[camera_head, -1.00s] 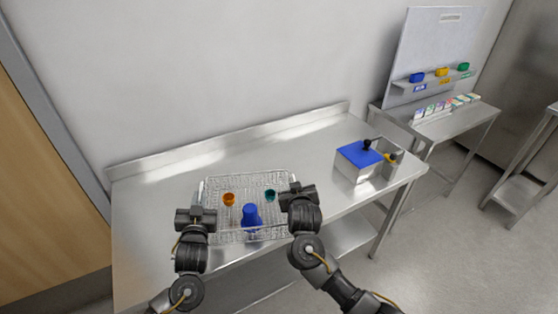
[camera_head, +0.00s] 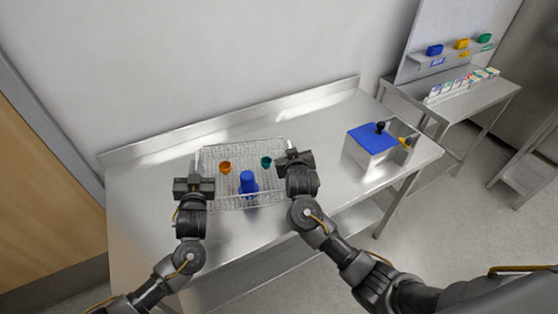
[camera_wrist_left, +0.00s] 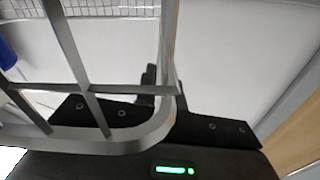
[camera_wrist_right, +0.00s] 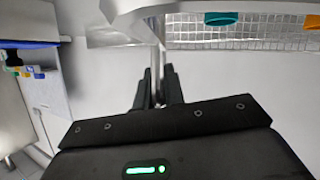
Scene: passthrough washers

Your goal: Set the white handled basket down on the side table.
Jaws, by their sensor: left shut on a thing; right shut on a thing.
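The white wire basket (camera_head: 228,196) is in the head view over the long steel table (camera_head: 145,250), looking about level. I cannot tell whether its base touches the top. Inside are an orange cup (camera_head: 225,168), a teal cup (camera_head: 266,162) and a blue cup (camera_head: 248,182). My left gripper (camera_head: 204,187) is shut on the basket's left end; the bars of the basket (camera_wrist_left: 90,90) fill the left wrist view. My right gripper (camera_head: 284,162) is shut on its right end; in the right wrist view its fingers (camera_wrist_right: 158,88) close around a thin bar.
A steel box with a blue lid (camera_head: 373,138) stands on the table right of the basket. A second, smaller steel table (camera_head: 470,100) behind at right carries a row of small packets and a backboard with coloured bins. A wall stands behind. The tabletop between basket and box is clear.

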